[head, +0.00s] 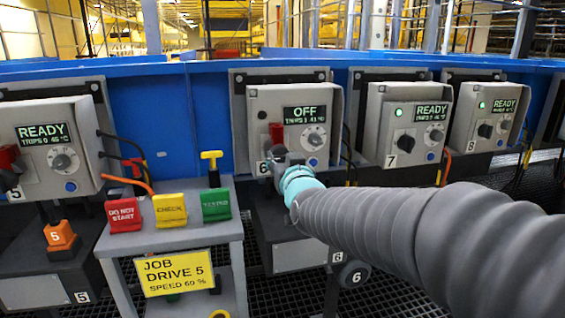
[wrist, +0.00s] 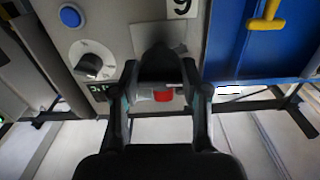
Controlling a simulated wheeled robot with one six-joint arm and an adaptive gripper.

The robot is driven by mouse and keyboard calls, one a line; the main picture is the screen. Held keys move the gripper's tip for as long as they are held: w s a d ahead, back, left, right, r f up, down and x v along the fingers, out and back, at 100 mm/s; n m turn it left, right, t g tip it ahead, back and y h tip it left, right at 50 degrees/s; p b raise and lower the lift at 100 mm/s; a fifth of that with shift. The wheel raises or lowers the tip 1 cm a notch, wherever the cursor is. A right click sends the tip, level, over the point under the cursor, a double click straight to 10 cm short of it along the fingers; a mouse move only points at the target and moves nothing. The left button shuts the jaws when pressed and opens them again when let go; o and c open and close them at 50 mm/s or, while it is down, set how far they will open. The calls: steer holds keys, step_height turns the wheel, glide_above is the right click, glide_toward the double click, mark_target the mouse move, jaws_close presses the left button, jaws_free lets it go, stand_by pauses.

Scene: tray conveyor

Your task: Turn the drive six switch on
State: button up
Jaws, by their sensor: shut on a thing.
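The drive six box (head: 263,108) is grey, stands in the middle of the head view, and its screen (head: 305,115) reads OFF. My gripper (head: 283,160) is at the lower left of its front, beside the "6" label (head: 263,168). In the wrist view, which is upside down, my gripper (wrist: 165,72) has its fingers either side of the black drive six switch (wrist: 160,55) and is shut on it. A red piece (head: 277,132) shows just above the gripper. It shows between the fingers in the wrist view (wrist: 163,96). The switch is hidden in the head view.
The drive 5 box (head: 80,125) at left, drive 7 box (head: 375,105) and drive 8 box (head: 465,115) at right read READY. Cables hang between boxes.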

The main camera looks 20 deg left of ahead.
steer(key=m+b, duration=0.1)
steer(key=b, duration=0.1)
steer(key=m+b, duration=0.2)
steer(key=b, duration=0.1)
steer(key=shift+f+m, duration=0.3)
steer(key=shift+f, duration=0.05)
steer(key=m+b, duration=0.3)
steer(key=shift+r+m+b, duration=0.15)
steer(key=shift+m+b, duration=0.2)
steer(key=shift+m, duration=0.05)
steer(key=m, duration=0.4)
steer(key=shift+s+a+r+b, duration=0.1)
steer(key=shift+r+b, duration=0.15)
steer(key=shift+b, duration=0.15)
steer(key=m, duration=0.6)
steer(key=o, duration=1.1)
steer(key=shift+o, duration=0.2)
